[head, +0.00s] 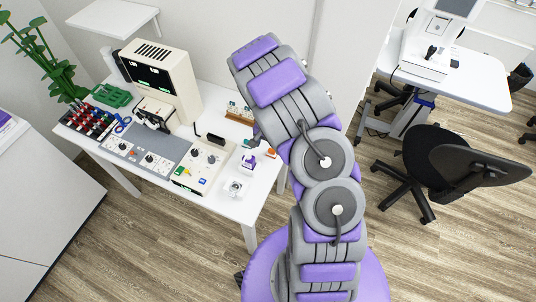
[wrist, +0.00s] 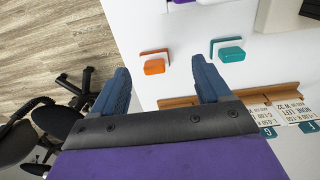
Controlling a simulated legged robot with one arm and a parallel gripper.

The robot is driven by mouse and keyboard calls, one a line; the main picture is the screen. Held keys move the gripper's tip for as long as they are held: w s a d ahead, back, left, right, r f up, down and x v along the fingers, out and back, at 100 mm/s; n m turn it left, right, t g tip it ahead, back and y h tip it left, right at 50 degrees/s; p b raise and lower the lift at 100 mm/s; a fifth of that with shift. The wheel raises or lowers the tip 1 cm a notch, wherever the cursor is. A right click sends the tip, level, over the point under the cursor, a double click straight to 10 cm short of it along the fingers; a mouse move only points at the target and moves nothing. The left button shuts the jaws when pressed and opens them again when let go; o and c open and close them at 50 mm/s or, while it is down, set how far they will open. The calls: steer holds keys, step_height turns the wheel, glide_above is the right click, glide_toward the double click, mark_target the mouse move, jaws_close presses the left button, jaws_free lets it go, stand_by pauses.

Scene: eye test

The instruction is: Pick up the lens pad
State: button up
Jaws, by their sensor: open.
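My gripper (wrist: 161,75) is open, its two blue fingers apart with nothing between them. In the wrist view a small orange block (wrist: 154,67) with a thin orange-brown strip behind it sits on the white table, seen between the fingertips and beyond them. A similar teal block (wrist: 231,54) with a teal strip sits to its right, past the right finger. I cannot tell which of these, if either, is the lens pad. In the head view the orange block (head: 271,153) shows at the table's right edge, beside my arm, which hides most of my gripper.
A wooden rack (wrist: 180,101) with lettered cards lies near the right finger. A black office chair (head: 450,160) stands on the floor at right.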

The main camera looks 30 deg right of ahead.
mark_target(270, 150)
steer(key=d+f, duration=0.2)
steer(key=f, duration=0.1)
steer(key=shift+d+b, duration=0.3)
steer(key=shift+d, duration=0.1)
step_height(270, 150, down, 2)
steer(key=shift+f, duration=0.1)
steer(key=shift+a+f, duration=0.15)
steer(key=shift+a, duration=0.85)
steer(key=shift+c, duration=1.4)
steer(key=shift+d, duration=0.9)
steer(key=c, duration=0.4)
steer(key=shift+d, duration=0.1)
steer(key=shift+c, duration=0.9)
steer(key=shift+a, duration=0.2)
steer(key=shift+c, duration=0.8)
steer(key=shift+a+r, duration=0.2)
steer(key=shift+a, duration=0.55)
steer(key=shift+c, duration=1)
steer(key=shift+d+r, duration=0.4)
steer(key=shift+r, duration=0.05)
steer(key=r, duration=0.1)
steer(key=s+r, duration=0.1)
steer(key=shift+d+r, duration=0.3)
steer(key=shift+d, duration=0.05)
steer(key=s+r+p, duration=0.1)
steer(key=s, duration=1.4)
steer(key=shift+a+r, duration=0.2)
steer(key=shift+a, duration=0.2)
